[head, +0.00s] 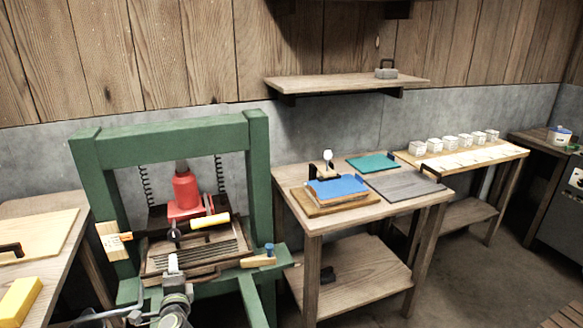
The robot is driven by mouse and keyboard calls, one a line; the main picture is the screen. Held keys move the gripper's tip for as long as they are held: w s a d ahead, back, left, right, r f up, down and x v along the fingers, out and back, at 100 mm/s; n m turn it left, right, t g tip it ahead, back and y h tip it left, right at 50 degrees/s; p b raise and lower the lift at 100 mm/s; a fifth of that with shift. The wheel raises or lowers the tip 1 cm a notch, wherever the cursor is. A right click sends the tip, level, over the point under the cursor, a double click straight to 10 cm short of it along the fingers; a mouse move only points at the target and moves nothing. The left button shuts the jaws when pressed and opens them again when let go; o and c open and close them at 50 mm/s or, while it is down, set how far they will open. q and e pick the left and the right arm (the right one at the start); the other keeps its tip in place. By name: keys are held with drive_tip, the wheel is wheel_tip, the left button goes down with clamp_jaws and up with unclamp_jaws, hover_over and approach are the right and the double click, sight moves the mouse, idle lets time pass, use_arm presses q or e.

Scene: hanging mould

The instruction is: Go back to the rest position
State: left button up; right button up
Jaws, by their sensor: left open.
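My left gripper (175,238) reaches up from the bottom of the head view on its grey arm. It is open, and I see nothing held in it. It is in front of the green press frame (172,132), over the dark slatted tray (205,262) in the frame's lower part. A red jack-like body (186,192) stands in the middle of the frame, behind the gripper. A yellow roller-shaped piece (209,221) is just right of the gripper. I cannot tell whether the gripper touches the tray. My right gripper is not in view.
A wooden table (345,220) at the right holds a blue block (338,187), a teal sheet and a grey board. Farther right, a bench (465,158) carries several white cubes. A wall shelf (345,85) hangs above. A left table (50,262) bears a yellow block (19,300).

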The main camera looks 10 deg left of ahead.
use_arm(q)
drive_tip(key=s+f+n+g+h, duration=0.1)
drive_tip(key=s+f+n+g, duration=0.3)
drive_tip(key=s, duration=0.6)
drive_tip(key=s+f+n+g, duration=0.3)
drive_tip(key=s+n, duration=0.3)
drive_tip(key=s, duration=0.4)
drive_tip(key=s+d+n+g+h, duration=0.25)
drive_tip(key=s+d, duration=0.25)
drive_tip(key=s, duration=0.5)
drive_tip(key=s+d+n+g+h, duration=0.2)
drive_tip(key=s+d+h, duration=0.3)
drive_tip(key=s, duration=0.4)
wheel_tip(320, 180, down, 25)
drive_tip(key=a+g+y, duration=0.1)
drive_tip(key=s+d+f+g, duration=0.1)
drive_tip(key=s+f, duration=1.4)
drive_tip(key=shift+f, duration=0.2)
